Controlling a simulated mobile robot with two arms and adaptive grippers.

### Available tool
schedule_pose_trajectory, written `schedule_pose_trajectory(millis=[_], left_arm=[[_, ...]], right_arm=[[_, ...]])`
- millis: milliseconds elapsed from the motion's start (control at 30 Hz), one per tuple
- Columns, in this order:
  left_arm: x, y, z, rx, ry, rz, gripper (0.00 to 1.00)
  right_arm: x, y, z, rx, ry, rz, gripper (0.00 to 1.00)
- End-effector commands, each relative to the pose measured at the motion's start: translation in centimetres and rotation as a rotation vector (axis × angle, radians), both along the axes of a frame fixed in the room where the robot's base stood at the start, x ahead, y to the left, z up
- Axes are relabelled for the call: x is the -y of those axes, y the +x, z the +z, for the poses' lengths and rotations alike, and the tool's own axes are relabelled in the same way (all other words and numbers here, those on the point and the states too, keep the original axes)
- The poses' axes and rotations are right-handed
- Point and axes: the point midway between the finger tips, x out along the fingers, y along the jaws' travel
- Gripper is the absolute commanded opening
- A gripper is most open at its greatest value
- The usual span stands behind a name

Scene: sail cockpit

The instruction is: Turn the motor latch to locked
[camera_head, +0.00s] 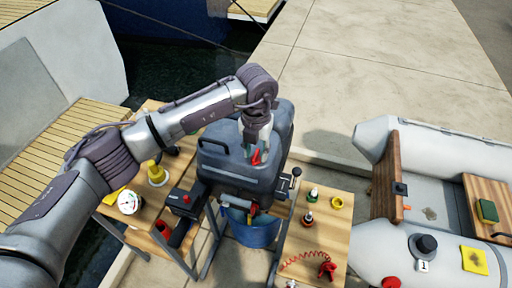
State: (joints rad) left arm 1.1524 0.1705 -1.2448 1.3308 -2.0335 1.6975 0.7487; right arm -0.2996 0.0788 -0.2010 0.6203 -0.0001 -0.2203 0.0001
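The dark grey motor (232,170) stands upright in the middle, with a black handle on its left top. A small red piece (256,158), which looks like the latch, shows on the motor's top right, just below my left gripper (254,150). The gripper points down from the wrist and its fingertips are at the red piece. I cannot tell whether they touch or grip it. A second small red part (253,209) sits lower on the motor's front. My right gripper is not in view.
A wooden bench at left holds a gauge (129,202), a yellow-topped container (155,173) and a black tool with a red button. The right bench (318,236) has small bottles, a yellow ring and a red coiled cord. A blue bucket (257,232) stands below the motor. A grey dinghy lies right.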

Motion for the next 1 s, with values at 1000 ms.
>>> schedule_pose_trajectory(millis=[1000], left_arm=[[0.04, 0.02, -0.61, 0.002, -0.002, -0.040, 0.00]], right_arm=[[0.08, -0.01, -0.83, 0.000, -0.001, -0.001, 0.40]])
